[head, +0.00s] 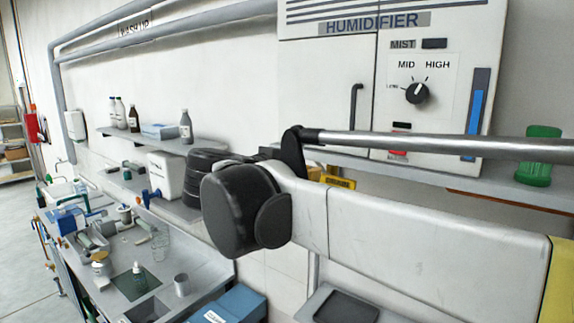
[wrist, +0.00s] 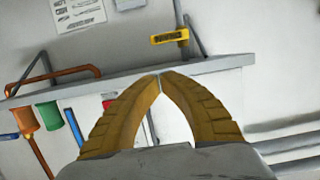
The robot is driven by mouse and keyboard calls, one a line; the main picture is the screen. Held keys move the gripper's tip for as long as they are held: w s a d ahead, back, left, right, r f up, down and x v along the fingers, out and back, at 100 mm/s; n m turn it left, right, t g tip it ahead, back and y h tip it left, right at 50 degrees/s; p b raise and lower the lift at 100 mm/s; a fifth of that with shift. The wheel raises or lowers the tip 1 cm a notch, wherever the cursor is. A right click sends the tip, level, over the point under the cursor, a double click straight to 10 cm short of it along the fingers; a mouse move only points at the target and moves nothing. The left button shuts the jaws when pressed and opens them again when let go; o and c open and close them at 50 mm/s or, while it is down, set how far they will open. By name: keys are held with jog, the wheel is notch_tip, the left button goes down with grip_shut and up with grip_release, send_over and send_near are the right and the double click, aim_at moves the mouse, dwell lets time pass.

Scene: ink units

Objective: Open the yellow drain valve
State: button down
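The yellow drain valve (head: 338,182) shows in the head view as a small yellow handle under the humidifier cabinet (head: 345,75), partly hidden behind my arm. In the wrist view the yellow handle (wrist: 169,37), with a dark label, lies above and slightly right of my fingertips, beside a grey pipe. My gripper (wrist: 160,76) has its two brown ribbed fingers brought together at the tips, with nothing seen between them. The fingertips are apart from the handle. The gripper itself is not visible in the head view.
A shelf edge (wrist: 110,82) crosses the wrist view behind the fingers. A copper pipe (wrist: 55,78) and a green cup (wrist: 47,115) are at left. In the head view, a cluttered bench (head: 205,270) and a bottle shelf (head: 160,140) stand left of my arm.

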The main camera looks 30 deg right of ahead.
jog(key=shift+d+f, duration=0.1)
jog(key=shift+d, duration=0.05)
jog(key=p+x, duration=0.2)
jog(key=x, duration=1.7)
jog(key=shift+w+d, duration=0.3)
